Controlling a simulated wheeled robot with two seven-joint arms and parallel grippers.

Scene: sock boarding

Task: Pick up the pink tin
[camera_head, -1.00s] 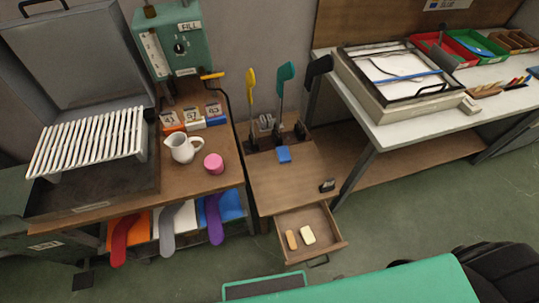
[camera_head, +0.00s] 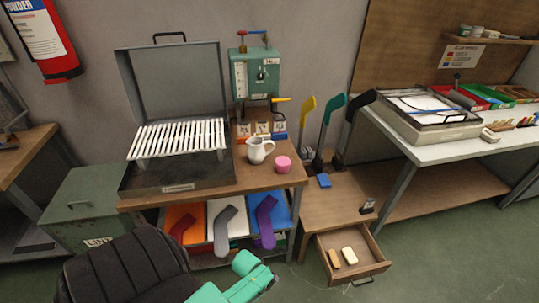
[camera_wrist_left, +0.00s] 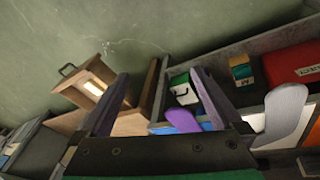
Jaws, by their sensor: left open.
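The pink tin (camera_head: 283,164) stands upright at the right front of the wooden bench top, just right of a white jug (camera_head: 259,151). I do not see the tin in the left wrist view. My left arm, black and teal, comes in at the lower left of the head view, below and in front of the bench. My right gripper is in neither view.
A slatted grill rack (camera_head: 180,138) fills the bench's left. A green press (camera_head: 255,72) stands behind the jug.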

